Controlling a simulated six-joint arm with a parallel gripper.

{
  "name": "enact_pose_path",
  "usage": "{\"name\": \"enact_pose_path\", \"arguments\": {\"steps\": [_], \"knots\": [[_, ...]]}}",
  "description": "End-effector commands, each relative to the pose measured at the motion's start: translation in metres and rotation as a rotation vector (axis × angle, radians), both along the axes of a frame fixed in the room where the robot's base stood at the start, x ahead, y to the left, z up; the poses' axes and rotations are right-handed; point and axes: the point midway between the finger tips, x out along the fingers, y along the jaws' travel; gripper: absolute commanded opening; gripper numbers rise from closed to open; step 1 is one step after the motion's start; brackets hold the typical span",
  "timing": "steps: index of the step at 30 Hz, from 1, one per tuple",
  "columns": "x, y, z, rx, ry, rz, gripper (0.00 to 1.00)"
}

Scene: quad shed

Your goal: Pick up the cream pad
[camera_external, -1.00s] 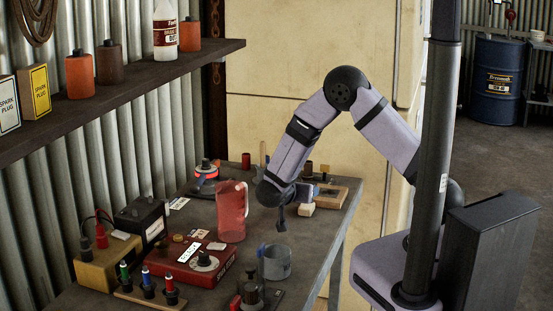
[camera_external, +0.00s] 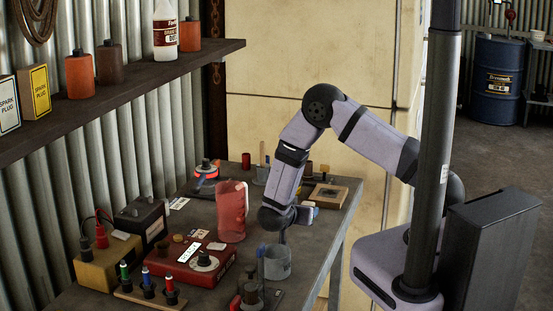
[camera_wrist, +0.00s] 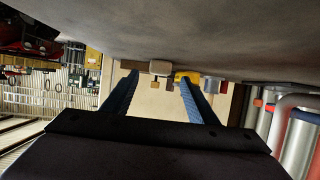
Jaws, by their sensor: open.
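A pale cream block, which looks like the cream pad (camera_wrist: 161,67), stands on the grey bench in the wrist view, where the bench appears at the top, upside down. It lies ahead of my gripper (camera_wrist: 159,80), between the lines of the two blue fingers and apart from them. My gripper is open with nothing between its fingers. In the external view my gripper (camera_external: 283,236) hangs low over the bench, behind the grey cup and right of the red jug.
A translucent red jug (camera_external: 231,212) and a grey cup (camera_external: 277,262) stand close to my gripper. A wooden tray (camera_external: 329,197) lies behind it near the bench's right edge. A red box (camera_external: 200,263) is at the left. A yellow thing (camera_wrist: 188,76) shows near the right finger.

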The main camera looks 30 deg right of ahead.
Motion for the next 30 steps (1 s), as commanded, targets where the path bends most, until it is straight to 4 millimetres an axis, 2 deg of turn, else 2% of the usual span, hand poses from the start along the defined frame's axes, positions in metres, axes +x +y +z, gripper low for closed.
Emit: {"name": "enact_pose_path", "arguments": {"steps": [3, 9, 18, 21, 24, 30], "knots": [[0.011, -0.013, -0.005, 0.0, 0.003, -0.002, 0.53], [0.024, -0.025, -0.013, 0.0, 0.001, -0.002, 0.53], [0.026, -0.026, -0.015, 0.001, 0.0, 0.001, 0.53], [0.026, -0.026, -0.015, 0.001, 0.001, 0.0, 0.29], [0.026, -0.026, -0.015, 0.001, 0.001, 0.0, 0.09], [0.026, -0.026, -0.014, 0.001, 0.001, 0.0, 0.09]]}}
